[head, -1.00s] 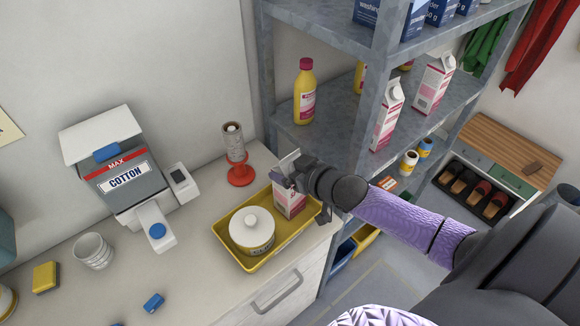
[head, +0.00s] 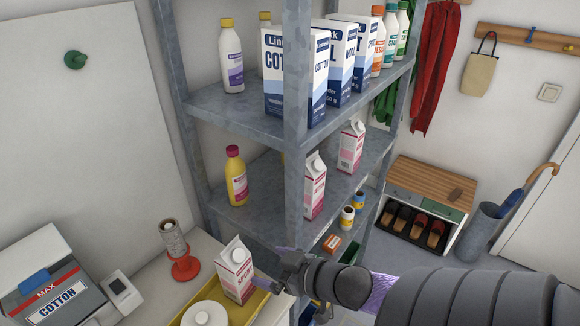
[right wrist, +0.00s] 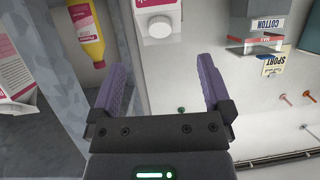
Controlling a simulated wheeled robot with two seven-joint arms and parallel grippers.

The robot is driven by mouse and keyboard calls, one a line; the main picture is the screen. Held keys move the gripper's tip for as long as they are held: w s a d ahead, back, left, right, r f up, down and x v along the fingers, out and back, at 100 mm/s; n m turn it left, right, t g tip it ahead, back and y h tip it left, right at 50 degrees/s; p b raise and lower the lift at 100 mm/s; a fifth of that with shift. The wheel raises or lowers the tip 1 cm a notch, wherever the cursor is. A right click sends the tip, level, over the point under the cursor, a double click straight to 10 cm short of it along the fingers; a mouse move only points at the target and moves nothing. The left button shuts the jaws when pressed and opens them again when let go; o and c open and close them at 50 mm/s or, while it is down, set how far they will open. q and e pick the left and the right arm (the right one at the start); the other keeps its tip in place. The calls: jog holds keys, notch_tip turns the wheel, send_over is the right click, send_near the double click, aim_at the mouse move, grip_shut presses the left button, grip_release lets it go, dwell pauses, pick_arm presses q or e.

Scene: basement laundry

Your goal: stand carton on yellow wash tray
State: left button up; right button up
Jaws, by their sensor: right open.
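A white and pink carton (head: 236,272) stands upright on the yellow tray (head: 243,314) in the head view, behind a white round-lidded pot (head: 204,315). My right gripper (head: 268,284) is just right of the carton, open. In the right wrist view, the carton (right wrist: 158,18) with its white cap shows at the top, ahead of the open fingers (right wrist: 163,66). Nothing is held between them. The tray's lower part is cut off in the head view. My left gripper is not in view.
A red stand with a mesh cylinder (head: 180,250) is left of the carton. A grey metal shelf (head: 296,160) rises close behind, holding a yellow bottle (head: 236,178) and more cartons (head: 315,187).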

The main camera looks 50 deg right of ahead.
jog(key=s+d+f+m+g+h, duration=0.1)
jog(key=s+f+g+h, duration=0.15)
jog(key=s+f, duration=0.45)
jog(key=s+d+f+m+g+h, duration=0.1)
jog(key=s+d+f+g, duration=0.15)
jog(key=f, duration=0.95)
jog(key=s+a+f+n+g, duration=0.1)
jog(key=s+a+f+g, duration=0.2)
jog(key=s+a+f, duration=0.3)
jog(key=s+a+f+n+g+y, duration=0.1)
jog(key=s+a+f+g, duration=0.3)
jog(key=s+a+f, duration=0.2)
jog(key=s+a, duration=0.2)
jog(key=s, duration=0.2)
jog(key=shift+s+f+n, duration=0.25)
jog(key=shift+s+n, duration=0.1)
jog(key=shift+n, duration=0.05)
